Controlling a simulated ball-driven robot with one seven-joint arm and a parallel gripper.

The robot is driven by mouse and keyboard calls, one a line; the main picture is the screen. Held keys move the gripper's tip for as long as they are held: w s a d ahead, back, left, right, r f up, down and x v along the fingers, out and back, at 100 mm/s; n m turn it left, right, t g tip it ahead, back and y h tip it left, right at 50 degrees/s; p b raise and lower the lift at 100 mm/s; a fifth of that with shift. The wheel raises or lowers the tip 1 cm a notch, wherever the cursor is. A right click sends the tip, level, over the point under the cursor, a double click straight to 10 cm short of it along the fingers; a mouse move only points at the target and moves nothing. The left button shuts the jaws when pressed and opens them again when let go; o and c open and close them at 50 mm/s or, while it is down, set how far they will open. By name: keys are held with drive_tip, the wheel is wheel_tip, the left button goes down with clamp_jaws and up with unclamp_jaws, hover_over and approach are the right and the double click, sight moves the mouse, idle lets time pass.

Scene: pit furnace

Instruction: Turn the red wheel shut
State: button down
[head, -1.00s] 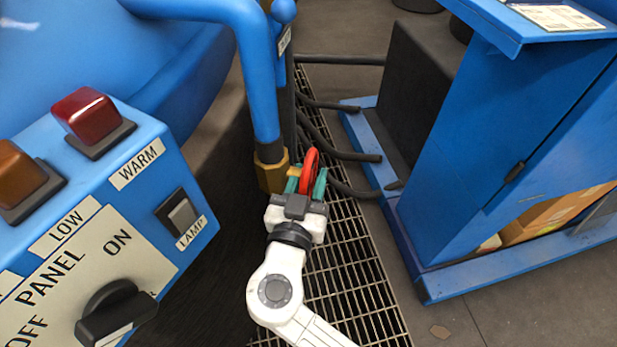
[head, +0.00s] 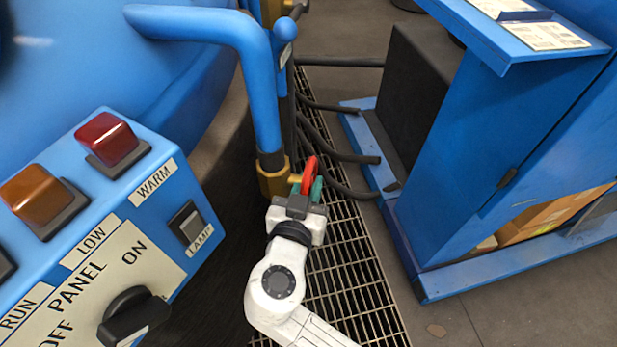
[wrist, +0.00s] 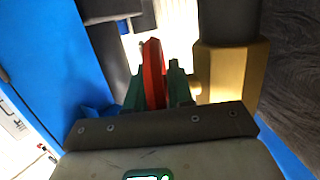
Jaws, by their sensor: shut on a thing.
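The red wheel (head: 309,174) stands nearly edge-on beside a brass fitting (head: 273,178) at the lower end of a blue pipe. My gripper (head: 307,187) is shut on the wheel, with its green fingers on either side of the rim. In the wrist view the red wheel (wrist: 153,74) shows as a narrow upright band between the two green fingertips of my gripper (wrist: 155,88). The brass fitting (wrist: 232,75) is just to the right there. The wheel's lower part is hidden behind my gripper.
A blue control panel (head: 105,215) with lamps and a black knob stands at the left. A blue cabinet (head: 500,150) stands at the right. Dark hoses (head: 335,150) lie beyond the wheel. A floor grating (head: 350,270) runs between.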

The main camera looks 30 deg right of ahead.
drive_tip(key=r+g+y+p, duration=0.1)
drive_tip(key=g+y+p, duration=0.1)
drive_tip(key=p, duration=0.2)
drive_tip(key=shift+r, duration=0.1)
drive_tip(key=g+y+p, duration=0.1)
drive_tip(key=p, duration=0.3)
drive_tip(key=shift+s+a+g+y, duration=0.1)
drive_tip(key=shift+g+y, duration=0.2)
drive_tip(key=g+y+p, duration=0.1)
drive_tip(key=p, duration=0.2)
drive_tip(key=shift+f+g+y+p, duration=0.25)
drive_tip(key=shift+g+y+p, duration=0.05)
drive_tip(key=shift+p, duration=0.25)
drive_tip(key=shift+f, duration=0.15)
drive_tip(key=c, duration=1.1)
unclamp_jaws()
drive_tip(key=p+v, duration=0.1)
drive_tip(key=v, duration=0.9)
drive_tip(key=shift+s+a+r, duration=0.15)
drive_tip(key=shift+r, duration=0.2)
